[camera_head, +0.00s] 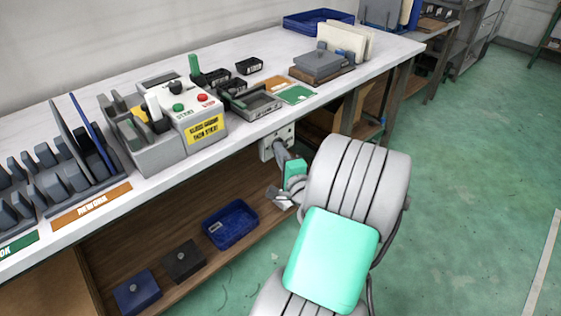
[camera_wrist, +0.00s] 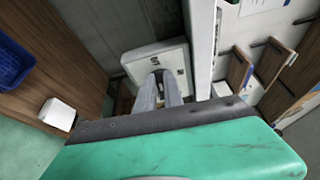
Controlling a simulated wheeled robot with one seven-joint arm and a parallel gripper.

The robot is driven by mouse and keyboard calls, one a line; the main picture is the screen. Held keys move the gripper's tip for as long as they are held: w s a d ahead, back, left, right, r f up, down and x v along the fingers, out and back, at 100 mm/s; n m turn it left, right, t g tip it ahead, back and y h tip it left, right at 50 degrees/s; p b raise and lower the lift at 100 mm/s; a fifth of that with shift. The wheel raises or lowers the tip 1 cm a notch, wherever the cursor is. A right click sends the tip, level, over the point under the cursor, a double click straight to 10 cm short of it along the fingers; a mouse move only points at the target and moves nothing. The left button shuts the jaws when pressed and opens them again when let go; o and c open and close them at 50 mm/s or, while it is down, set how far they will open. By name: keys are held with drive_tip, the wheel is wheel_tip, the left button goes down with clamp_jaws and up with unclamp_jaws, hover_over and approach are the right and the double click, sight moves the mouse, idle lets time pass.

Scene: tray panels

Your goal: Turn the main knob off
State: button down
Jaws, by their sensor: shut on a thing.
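A light-coloured switch plate (camera_head: 268,150) is mounted under the front edge of the workbench. It also shows in the wrist view (camera_wrist: 172,57), with small dark markings and a dark round detail. My gripper (camera_head: 279,146) reaches this plate from the front. In the wrist view both grey fingers (camera_wrist: 158,78) are close together with their tips at the plate's face. They are shut on the main knob, which is mostly hidden between the fingertips. I cannot tell which way the knob points.
The bench top (camera_head: 165,178) is just above my gripper. On it stand a control box (camera_head: 185,112) with green and red buttons, and grey racks (camera_head: 150,150). A shelf below holds a blue bin (camera_head: 231,226) and small boxes (camera_head: 137,291). The green floor (camera_head: 450,200) at right is clear.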

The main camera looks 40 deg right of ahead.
drive_tip(key=shift+r+n+b, duration=0.2)
drive_tip(key=shift+n+b, duration=0.2)
drive_tip(key=shift+b, duration=0.05)
drive_tip(key=c, duration=1.5)
unclamp_jaws()
drive_tip(key=shift+o, duration=0.2)
drive_tip(key=shift+f, duration=0.1)
drive_tip(key=shift+f, duration=0.1)
drive_tip(key=shift+w, duration=0.1)
